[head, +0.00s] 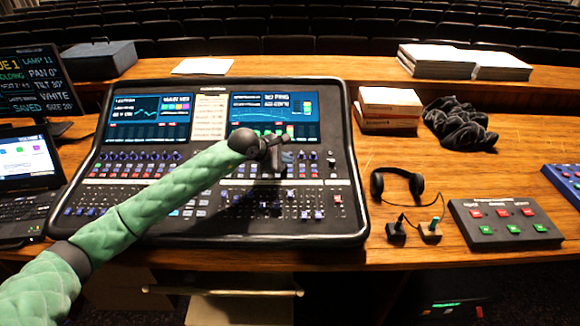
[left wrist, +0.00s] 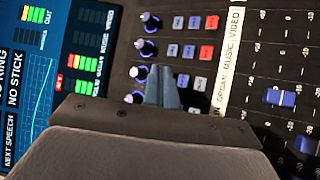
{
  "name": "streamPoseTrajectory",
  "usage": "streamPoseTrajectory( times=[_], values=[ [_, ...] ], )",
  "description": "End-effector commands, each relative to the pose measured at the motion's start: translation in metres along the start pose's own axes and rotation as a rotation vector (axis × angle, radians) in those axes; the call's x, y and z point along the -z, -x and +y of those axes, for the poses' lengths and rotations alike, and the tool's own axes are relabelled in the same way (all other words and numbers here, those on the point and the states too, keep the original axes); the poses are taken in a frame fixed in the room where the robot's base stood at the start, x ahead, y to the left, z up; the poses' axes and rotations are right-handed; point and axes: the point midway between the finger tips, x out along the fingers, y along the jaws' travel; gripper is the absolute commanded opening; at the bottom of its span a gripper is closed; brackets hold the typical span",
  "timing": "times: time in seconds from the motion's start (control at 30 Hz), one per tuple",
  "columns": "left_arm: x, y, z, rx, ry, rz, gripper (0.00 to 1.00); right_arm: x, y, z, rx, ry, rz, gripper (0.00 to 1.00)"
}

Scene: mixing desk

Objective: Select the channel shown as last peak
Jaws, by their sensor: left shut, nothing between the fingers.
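The mixing desk (head: 345,190) lies on the wooden desk, with a left screen (head: 147,117) and a right screen (head: 275,105). My left gripper (head: 277,160) is shut and empty over the desk's controls, just below the right screen. In the left wrist view its closed fingertips (left wrist: 163,85) are among blue-ringed knobs (left wrist: 146,48) and channel buttons (left wrist: 190,52), some lit red. I cannot tell whether they touch one. A label strip (left wrist: 229,60) reads "ORGAN MUSIC VIDEO", sideways. The right screen (left wrist: 65,40) shows level meters, "NEXT SPEECH" and "NO STICK". The last-peak readout is not legible.
Faders (left wrist: 280,98) lie beyond the label strip. A laptop (head: 28,165) is at left; boxes (head: 389,103) and black cloth (head: 458,122) lie behind right.

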Motion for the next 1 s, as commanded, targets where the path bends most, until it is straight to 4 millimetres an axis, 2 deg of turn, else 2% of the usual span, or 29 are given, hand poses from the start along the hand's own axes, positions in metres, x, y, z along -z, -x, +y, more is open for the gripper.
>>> streamPoseTrajectory(
  times=[1.0],
  values=[
    [0.0033, -0.0045, -0.0033, 0.000, 0.000, 0.000, 0.00, -0.0013, -0.0094, 0.0003, 0.000, 0.000, 0.000, 0.36]
  ],
)
